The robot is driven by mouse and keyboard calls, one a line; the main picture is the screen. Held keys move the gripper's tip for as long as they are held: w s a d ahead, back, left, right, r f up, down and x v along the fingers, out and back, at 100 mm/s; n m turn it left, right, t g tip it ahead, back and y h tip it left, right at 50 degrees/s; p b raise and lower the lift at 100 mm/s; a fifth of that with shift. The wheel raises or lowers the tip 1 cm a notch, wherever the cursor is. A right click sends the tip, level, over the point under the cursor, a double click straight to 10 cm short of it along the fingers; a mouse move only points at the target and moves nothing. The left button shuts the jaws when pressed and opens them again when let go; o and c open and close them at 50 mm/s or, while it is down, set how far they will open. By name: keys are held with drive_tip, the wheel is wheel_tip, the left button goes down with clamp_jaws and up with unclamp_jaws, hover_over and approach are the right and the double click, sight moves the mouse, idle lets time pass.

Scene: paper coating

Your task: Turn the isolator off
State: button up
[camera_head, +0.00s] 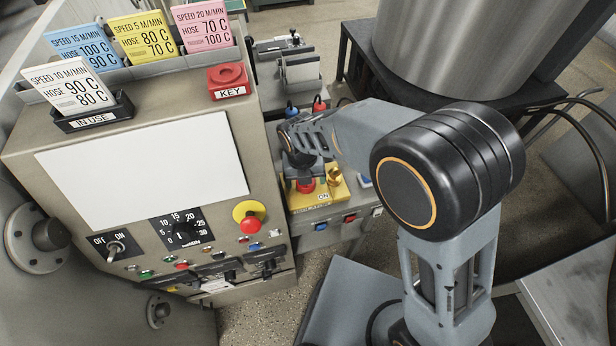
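A yellow plate (325,196) on the smaller grey cabinet, right of the large machine panel, carries a red knob (306,186), a small brass part (334,177) and an "ON" label (323,196). It looks like the isolator, but its lettering is mostly unreadable. My gripper (303,166) points down over the red knob and hides its upper part. I cannot tell whether the fingers touch the knob or are closed on it. A separate toggle switch (115,247) marked OFF and ON sits at the lower left of the large panel.
The large panel has a dial (180,233), a red button on yellow (250,217) and several small buttons. A red KEY holder (229,81) and speed cards (143,37) stand on top. A large metal drum (460,40) stands behind my arm.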

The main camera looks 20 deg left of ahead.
drive_tip(key=shift+r, duration=0.1)
drive_tip(key=shift+r, duration=0.3)
wheel_tip(320, 180, up, 13)
drive_tip(key=shift+s+a+b, duration=0.2)
drive_tip(key=shift+a+b, duration=0.1)
drive_tip(key=shift+a, duration=0.1)
drive_tip(key=w+d+r+m+t+y, duration=0.1)
drive_tip(key=w+d+r+m, duration=0.1)
drive_tip(key=d+m, duration=0.7)
drive_tip(key=w+d+r+m, duration=0.1)
drive_tip(key=w+d+m, duration=0.1)
drive_tip(key=d+m, duration=0.7)
drive_tip(key=s+d+m+t, duration=0.1)
drive_tip(key=s+d+m, duration=0.1)
drive_tip(key=d+m, duration=0.6)
drive_tip(key=s+d+f+m+t, duration=0.1)
drive_tip(key=s+d+m, duration=0.2)
drive_tip(key=d+m, duration=0.5)
drive_tip(key=shift+s+f+m+t, duration=0.15)
drive_tip(key=shift+s+m+t, duration=0.15)
drive_tip(key=shift+m, duration=3.5)
